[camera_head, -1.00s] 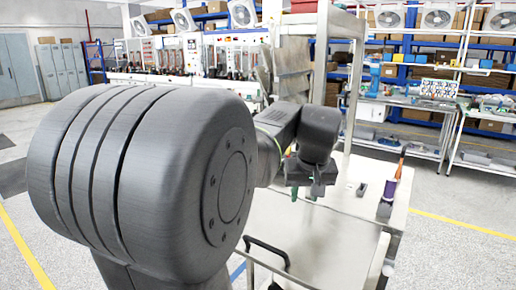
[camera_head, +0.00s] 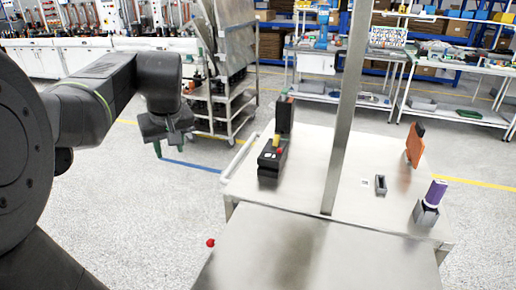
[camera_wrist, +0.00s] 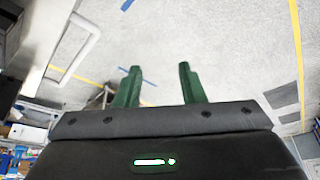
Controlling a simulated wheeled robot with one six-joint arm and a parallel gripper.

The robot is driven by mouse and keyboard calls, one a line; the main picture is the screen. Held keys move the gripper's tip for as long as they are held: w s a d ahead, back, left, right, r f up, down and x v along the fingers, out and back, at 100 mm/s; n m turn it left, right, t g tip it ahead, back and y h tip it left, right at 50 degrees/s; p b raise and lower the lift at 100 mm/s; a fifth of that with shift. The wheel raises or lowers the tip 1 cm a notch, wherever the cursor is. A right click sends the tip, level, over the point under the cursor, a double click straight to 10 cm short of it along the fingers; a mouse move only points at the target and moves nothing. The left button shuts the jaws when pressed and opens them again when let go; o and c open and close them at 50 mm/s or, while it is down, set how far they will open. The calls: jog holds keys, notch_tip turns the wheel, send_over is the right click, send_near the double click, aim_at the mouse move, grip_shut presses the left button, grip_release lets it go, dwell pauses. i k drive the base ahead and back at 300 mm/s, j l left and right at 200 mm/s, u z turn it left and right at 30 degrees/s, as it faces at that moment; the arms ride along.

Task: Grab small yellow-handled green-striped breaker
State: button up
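A small black breaker-like device (camera_head: 271,158) with a yellow handle (camera_head: 276,141) and a red button stands on the metal table (camera_head: 310,160), near its left edge. I cannot make out a green stripe on it. My gripper (camera_head: 173,148) hangs off the table's left side, apart from the device and to its left in the head view. Its two green fingers are spread with nothing between them, as the wrist view also shows (camera_wrist: 160,72). The wrist view shows floor beyond the fingers and no breaker.
A black upright block (camera_head: 284,117) stands just behind the device. A metal post (camera_head: 348,110) rises right of it. Further right are a small grey slotted box (camera_head: 380,185), an orange panel (camera_head: 414,145) and a purple cylinder (camera_head: 436,193) in a grey holder. A shelved cart (camera_head: 222,95) stands behind.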

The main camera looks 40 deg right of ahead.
aim_at(270, 163)
jog(key=i+z, duration=0.2)
jog(key=z, duration=0.2)
jog(key=i+z, duration=0.25)
jog(key=z, duration=0.2)
jog(key=i+z, duration=0.2)
jog(key=z, duration=0.2)
jog(key=i+j+z, duration=0.2)
jog(key=z, duration=0.2)
